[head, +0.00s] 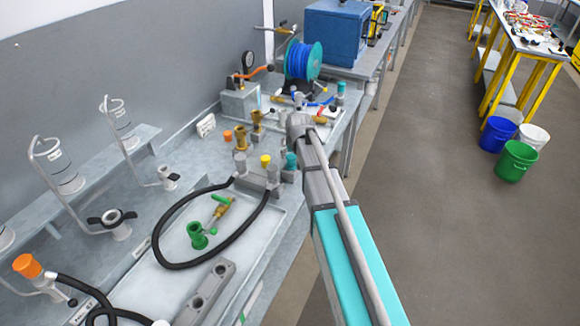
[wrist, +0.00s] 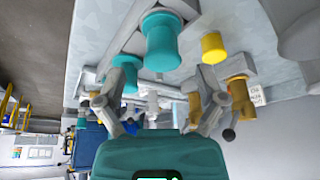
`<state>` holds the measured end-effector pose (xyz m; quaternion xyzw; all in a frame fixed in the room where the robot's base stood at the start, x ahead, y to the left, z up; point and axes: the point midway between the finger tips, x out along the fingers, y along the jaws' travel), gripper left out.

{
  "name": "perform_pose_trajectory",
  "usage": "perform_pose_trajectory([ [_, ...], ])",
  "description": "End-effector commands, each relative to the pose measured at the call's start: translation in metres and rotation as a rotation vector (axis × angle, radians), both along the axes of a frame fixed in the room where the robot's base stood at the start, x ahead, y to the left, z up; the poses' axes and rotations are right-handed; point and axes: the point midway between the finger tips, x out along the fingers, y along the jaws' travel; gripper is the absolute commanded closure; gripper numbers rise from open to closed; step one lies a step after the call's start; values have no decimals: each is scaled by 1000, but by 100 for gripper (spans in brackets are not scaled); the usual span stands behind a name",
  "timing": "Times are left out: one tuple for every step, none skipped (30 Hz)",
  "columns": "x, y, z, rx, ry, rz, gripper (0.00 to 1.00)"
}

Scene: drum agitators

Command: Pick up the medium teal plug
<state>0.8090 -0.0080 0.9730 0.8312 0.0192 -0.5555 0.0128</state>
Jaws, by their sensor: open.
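A teal plug (head: 291,161) stands at the right end of the grey block on the bench, beside my arm. In the wrist view a large teal plug (wrist: 162,42) stands close, at the top middle. A second, smaller-looking teal piece (wrist: 130,78) shows behind it, near the left finger. Another teal-topped piece (head: 340,88) stands further back on the bench in the head view. I cannot tell for certain which is the medium one. My gripper (wrist: 165,85) is open and empty, with its fingers spread below the large teal plug. In the head view its fingers are not clear.
A yellow plug (head: 265,160) stands left of the teal one; it also shows in the wrist view (wrist: 213,47). Brass fittings (head: 257,120) stand behind. A black hose (head: 160,225) loops over the tray. A blue hose reel (head: 303,62) stands farther back.

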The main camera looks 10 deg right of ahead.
Motion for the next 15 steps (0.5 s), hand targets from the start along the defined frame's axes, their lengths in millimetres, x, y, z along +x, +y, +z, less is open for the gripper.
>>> perform_pose_trajectory([
  [0, 0, 0, 0, 0, 0, 11],
  [0, 0, 0, 0, 0, 0, 11],
  [0, 0, 0, 0, 0, 0, 11],
  [0, 0, 0, 0, 0, 0, 11],
  [0, 0, 0, 0, 0, 0, 11],
  [0, 0, 0, 0, 0, 0, 11],
  [0, 0, 0, 0, 0, 0, 11],
  [0, 0, 0, 0, 0, 0, 11],
  [0, 0, 0, 0, 0, 0, 11],
  [0, 0, 0, 0, 0, 0, 11],
  [0, 0, -1, 0, 0, 0, 11],
  [1, 0, -1, 0, 0, 0, 11],
  [1, 0, -2, 0, 0, 0, 11],
  [1, 0, -3, 0, 0, 0, 11],
  [2, 0, -5, 0, 0, 0, 11],
])
